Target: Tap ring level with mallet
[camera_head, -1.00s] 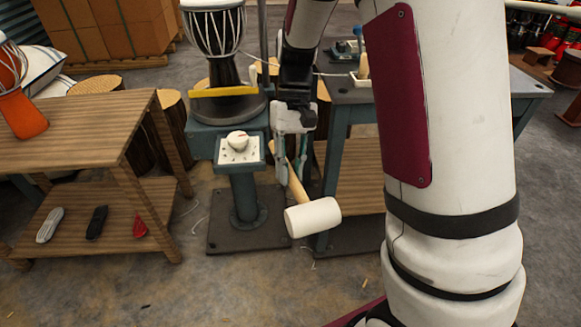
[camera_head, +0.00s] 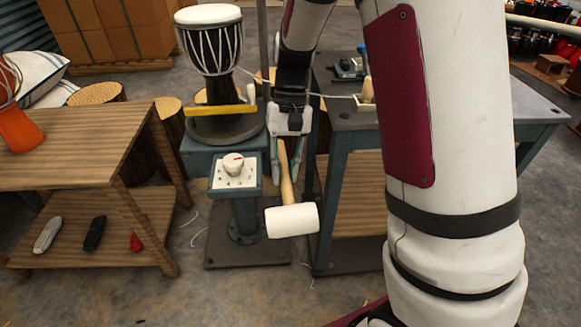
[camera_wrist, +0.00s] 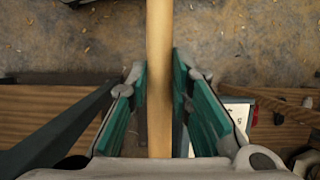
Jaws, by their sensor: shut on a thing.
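The mallet has a white cylindrical head (camera_head: 291,220) and a pale wooden handle (camera_head: 287,180). My gripper (camera_head: 287,168) is shut on the handle, and the head hangs below and in front. In the wrist view the handle (camera_wrist: 160,60) runs upright between the green finger pads. A black goblet drum (camera_head: 211,45) with white cords and a pale head stands upright on a round platform, left of my gripper and apart from the mallet. The upper rim with its cords shows, but I cannot tell whether the ring is level.
A yellow bar (camera_head: 220,110) lies across the front of the drum's base. A white dial box (camera_head: 233,172) sits on the stand below, close left of the mallet. A wooden table (camera_head: 80,150) is at left, and a workbench (camera_head: 350,120) is at right behind my arm.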

